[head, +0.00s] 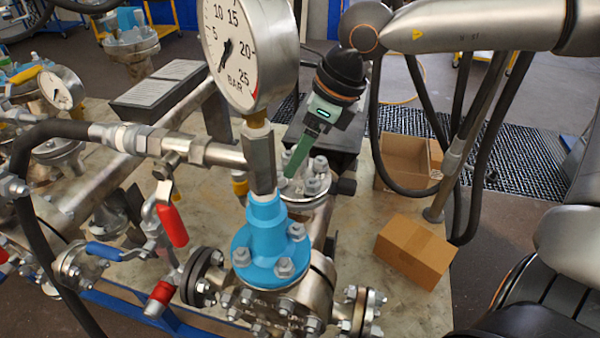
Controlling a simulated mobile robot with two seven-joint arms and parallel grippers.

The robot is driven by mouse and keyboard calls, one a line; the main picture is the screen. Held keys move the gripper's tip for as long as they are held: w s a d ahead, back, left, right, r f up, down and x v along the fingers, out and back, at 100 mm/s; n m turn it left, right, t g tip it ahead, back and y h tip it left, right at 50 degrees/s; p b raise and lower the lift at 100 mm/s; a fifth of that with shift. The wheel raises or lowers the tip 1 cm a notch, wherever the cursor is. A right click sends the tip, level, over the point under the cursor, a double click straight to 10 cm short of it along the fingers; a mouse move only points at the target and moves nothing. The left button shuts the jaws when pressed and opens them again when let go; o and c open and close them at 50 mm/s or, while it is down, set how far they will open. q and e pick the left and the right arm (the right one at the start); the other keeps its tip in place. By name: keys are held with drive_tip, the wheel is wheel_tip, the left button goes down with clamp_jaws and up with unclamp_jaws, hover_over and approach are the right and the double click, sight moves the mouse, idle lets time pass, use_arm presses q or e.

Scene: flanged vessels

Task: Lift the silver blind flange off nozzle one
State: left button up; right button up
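A silver flange (317,187) with several upright bolts lies just behind the blue flanged fitting, near the middle of the head view. Its left part is partly hidden by the gauge stem. I cannot tell whether this is nozzle one. My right gripper (292,174) reaches down from the upper right, its green finger tilted, with the tip over the flange among the bolts. The fingers overlap in this view, so their opening and any contact with the flange cannot be made out. My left gripper is not in view.
A large pressure gauge (238,50) and blue fitting (266,235) stand in front of the flange. An open cardboard box (405,160) and a closed box (415,251) lie to the right. Pipes and a red-handled valve (172,225) crowd the left.

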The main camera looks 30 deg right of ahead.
clamp_jaws()
idle(0.3)
drive_tip(key=shift+w+r, duration=0.1)
drive_tip(key=shift+r, duration=0.1)
